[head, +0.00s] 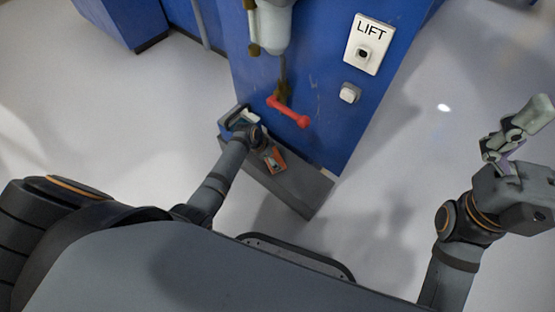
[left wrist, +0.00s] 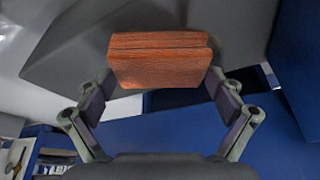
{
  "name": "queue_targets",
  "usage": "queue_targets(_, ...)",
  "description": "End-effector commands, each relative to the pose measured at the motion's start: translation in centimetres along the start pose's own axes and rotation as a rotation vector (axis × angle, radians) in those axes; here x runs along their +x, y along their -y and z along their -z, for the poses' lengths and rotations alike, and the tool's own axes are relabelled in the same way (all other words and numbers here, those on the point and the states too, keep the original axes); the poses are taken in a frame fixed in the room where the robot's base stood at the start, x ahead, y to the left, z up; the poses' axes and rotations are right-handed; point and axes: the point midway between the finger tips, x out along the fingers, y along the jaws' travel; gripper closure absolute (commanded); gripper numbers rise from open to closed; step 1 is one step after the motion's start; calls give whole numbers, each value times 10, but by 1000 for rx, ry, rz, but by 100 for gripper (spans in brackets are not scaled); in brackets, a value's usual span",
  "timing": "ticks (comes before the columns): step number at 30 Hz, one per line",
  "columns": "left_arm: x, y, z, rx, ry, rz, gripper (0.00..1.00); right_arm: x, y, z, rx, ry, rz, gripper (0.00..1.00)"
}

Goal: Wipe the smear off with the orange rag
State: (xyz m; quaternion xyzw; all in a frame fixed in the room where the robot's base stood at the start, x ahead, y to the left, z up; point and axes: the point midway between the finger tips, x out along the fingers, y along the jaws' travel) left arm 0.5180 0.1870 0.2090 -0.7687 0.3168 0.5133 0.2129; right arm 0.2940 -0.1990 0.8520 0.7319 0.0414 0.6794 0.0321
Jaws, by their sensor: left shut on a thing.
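The orange rag (left wrist: 160,62) is a folded, block-like cloth between the two fingers of my left gripper (left wrist: 160,85) in the left wrist view. My left gripper is shut on it. In the head view the rag (head: 278,157) shows as a small orange patch at the end of my left arm, over the grey ledge at the foot of the blue cabinet.
The blue cabinet (head: 265,75) carries a LIFT plate (head: 368,44), a small white switch (head: 350,92) and a red handle (head: 289,112) just beyond my left gripper. The grey ledge (head: 308,190) juts out below. Pale floor is open on both sides.

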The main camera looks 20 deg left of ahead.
Motion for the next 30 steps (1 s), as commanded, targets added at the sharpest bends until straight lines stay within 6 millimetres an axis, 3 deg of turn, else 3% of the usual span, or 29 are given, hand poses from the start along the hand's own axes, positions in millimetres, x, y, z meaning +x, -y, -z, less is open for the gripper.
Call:
queue_targets(7, 0, 6, -2, 0, 0, 1, 38, -1, 0, 0, 0, 0, 0, 0)
queue_targets(15, -2, 30, -14, 1, 0, 2, 38, -5, 1, 0, 0, 0, 0, 0)
queue_targets(23, -3, 36, -17, 0, 0, 0, 38, -6, 1, 0, 0, 0, 0, 0)
queue_targets(30, -6, 54, -25, 0, 2, 2, 38, -10, 1, -1, 0, 1, 0, 0)
